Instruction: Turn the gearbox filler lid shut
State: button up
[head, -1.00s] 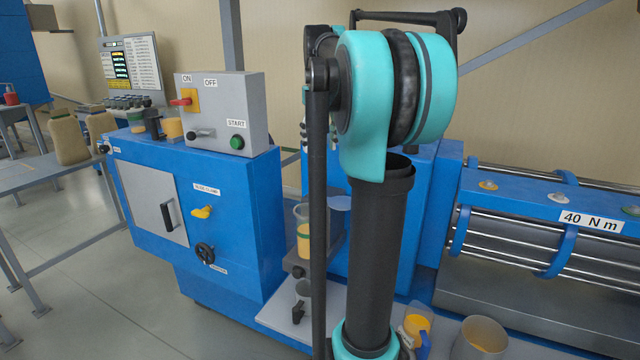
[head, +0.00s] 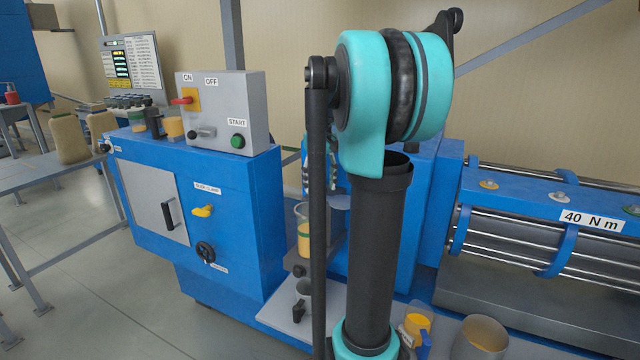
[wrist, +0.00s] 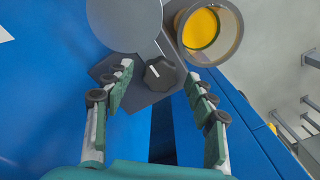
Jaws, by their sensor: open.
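The filler lid (wrist: 125,22) is a flat grey disc in the wrist view, joined by an arm to a dark knob (wrist: 160,77). It lies to the left of the round filler cup (wrist: 238,42), whose mouth is uncovered and shows yellow-orange content. In the head view the lid (head: 339,202) shows as a grey-blue disc beside the clear cup (head: 303,215), partly hidden by my arm. My gripper (wrist: 161,73) is open, with its green-padded fingers on either side of the knob. I cannot tell whether they touch it. In the head view my arm mostly hides it.
A blue cabinet (head: 240,225) with a yellow handle and a black handwheel stands at left, with a grey switch box (head: 225,110) on top. A barrel with rods (head: 520,235) runs to the right. A beaker (head: 480,338) and a yellow cup (head: 417,325) stand low in front.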

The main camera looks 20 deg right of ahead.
grip_shut()
dwell(0.3)
jog(key=shift+m, duration=0.3)
jog(key=m, duration=0.8)
jog(key=shift+m, duration=0.4)
jog(key=m, duration=0.4)
jog(key=shift+m, duration=2.2)
